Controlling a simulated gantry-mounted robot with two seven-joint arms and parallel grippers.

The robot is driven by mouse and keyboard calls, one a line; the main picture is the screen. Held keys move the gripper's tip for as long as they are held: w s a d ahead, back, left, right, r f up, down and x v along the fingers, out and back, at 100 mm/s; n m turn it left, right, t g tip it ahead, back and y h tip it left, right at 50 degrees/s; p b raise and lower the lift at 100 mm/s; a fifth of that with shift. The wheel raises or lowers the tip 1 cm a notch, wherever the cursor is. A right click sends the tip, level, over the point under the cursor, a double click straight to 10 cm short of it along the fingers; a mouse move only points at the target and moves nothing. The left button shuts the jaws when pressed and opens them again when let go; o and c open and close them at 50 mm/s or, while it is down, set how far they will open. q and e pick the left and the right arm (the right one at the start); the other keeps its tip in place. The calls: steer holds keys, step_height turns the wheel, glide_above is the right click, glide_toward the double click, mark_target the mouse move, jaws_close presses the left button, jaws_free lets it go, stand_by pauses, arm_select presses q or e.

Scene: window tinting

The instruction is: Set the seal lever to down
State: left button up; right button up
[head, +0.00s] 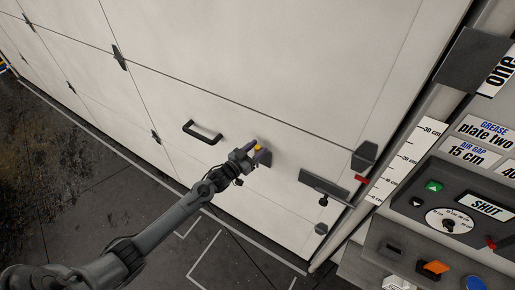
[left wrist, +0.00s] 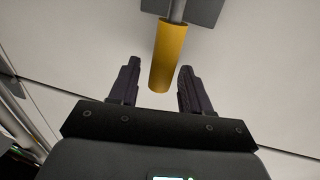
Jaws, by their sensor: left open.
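A lever with a yellow cylindrical grip (head: 258,147) sits on a dark plate on the white door. It is the likeliest seal lever, though I can read no label on it. In the left wrist view the yellow grip (left wrist: 167,55) hangs from a grey rod on a dark plate (left wrist: 190,10). My left gripper (head: 250,152) is at the lever with its jaws open. In the left wrist view the two dark fingers (left wrist: 158,75) stand on either side of the grip's free end, with gaps visible on both sides. My right gripper is in neither view.
A black pull handle (head: 202,132) is left of the lever. A dark plate with a black knob (head: 323,200) and a red piece (head: 361,179) are to the right. A control panel reading SHUT (head: 486,206) stands at far right. The dark floor (head: 85,175) is clear.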

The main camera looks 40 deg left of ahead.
arm_select(q)
steer(key=shift+w, duration=0.35)
jaws_close()
